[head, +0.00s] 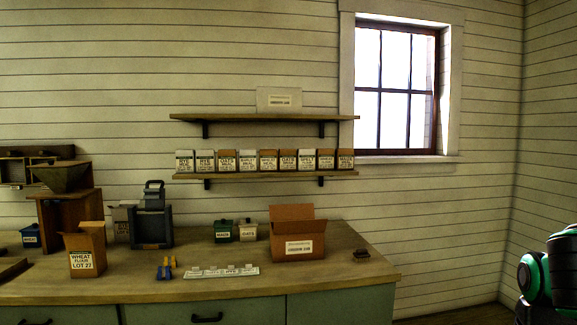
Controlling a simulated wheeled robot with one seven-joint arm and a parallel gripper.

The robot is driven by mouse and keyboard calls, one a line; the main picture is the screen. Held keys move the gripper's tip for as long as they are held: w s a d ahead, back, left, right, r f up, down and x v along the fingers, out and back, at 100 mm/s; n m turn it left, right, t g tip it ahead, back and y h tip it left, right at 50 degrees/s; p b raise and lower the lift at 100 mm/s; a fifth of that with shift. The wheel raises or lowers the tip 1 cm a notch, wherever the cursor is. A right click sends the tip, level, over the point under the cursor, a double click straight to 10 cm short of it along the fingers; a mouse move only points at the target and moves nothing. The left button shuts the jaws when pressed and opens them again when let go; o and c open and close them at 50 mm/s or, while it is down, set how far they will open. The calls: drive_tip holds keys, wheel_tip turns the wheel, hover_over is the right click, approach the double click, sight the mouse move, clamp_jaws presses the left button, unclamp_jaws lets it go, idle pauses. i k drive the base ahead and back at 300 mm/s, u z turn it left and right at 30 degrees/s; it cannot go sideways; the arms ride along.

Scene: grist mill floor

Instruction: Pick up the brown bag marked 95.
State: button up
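A row of small bags, some brown and some white, stands upright on the lower wall shelf (265,175). Brown bags show near the middle of the row, such as one brown bag (268,153), and at its right end, such as another brown bag (345,151). Their labels are too small to read, so I cannot tell which one is marked 95. A larger open brown bag (83,238) on the counter reads "WHEAT FLOUR LOT 27". My gripper is not in view; only part of my green and black arm shows at the right edge.
The counter (330,278) below the shelf holds an open cardboard box (297,247), a green tin (223,231), a white tin (247,230), a label strip (221,271) and a grey device (152,222). The upper shelf (264,117) overhangs the bags. Free room lies right of the counter.

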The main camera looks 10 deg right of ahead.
sight(287, 157)
drive_tip(key=i, duration=1)
